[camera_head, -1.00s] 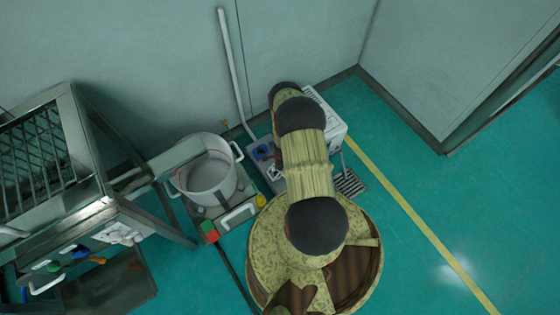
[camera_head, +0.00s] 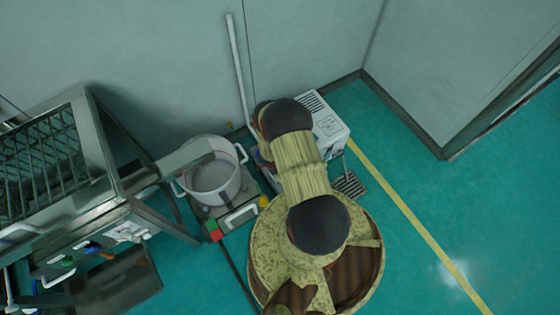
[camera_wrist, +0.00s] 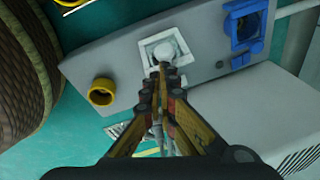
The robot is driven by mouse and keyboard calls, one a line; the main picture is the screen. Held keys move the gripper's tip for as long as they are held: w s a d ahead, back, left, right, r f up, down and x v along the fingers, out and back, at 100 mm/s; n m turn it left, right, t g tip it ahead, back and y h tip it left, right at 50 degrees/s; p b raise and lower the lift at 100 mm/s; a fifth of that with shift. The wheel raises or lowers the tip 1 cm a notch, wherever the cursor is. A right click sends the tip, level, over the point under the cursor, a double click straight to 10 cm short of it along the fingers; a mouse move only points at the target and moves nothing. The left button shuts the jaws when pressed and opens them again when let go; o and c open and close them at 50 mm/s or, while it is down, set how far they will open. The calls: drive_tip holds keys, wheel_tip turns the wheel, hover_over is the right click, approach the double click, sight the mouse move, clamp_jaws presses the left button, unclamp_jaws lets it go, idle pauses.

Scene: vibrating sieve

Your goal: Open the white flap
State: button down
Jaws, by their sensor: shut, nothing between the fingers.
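In the wrist view, a grey panel (camera_wrist: 200,72) carries a white square fitting (camera_wrist: 150,48) with a rounded white piece at its middle; this looks like the white flap. My gripper (camera_wrist: 160,70) is shut and empty, its fingertips right at the lower edge of the rounded piece. I cannot tell whether they touch it. The fingers cover part of the fitting, and I cannot make out how far the flap stands open. In the head view my arm hides the gripper and the flap.
A blue socket (camera_wrist: 244,30) sits right of the fitting, and a yellow ring (camera_wrist: 102,92) to its left. A white vented box (camera_head: 322,122) stands beside the panel. A white pot (camera_head: 212,180) and a metal sieve machine (camera_head: 105,165) are to the left. Green floor (camera_head: 400,150) is open at right.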

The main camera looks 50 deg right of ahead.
drive_tip(key=w+a+g+h+b, duration=0.1)
drive_tip(key=w+a+h+b, duration=0.1)
drive_tip(key=a+b, duration=0.4)
drive_tip(key=shift+f+h+b, duration=0.3)
drive_tip(key=shift+f+h, duration=0.15)
drive_tip(key=shift+h, duration=0.25)
drive_tip(key=shift+r, duration=0.15)
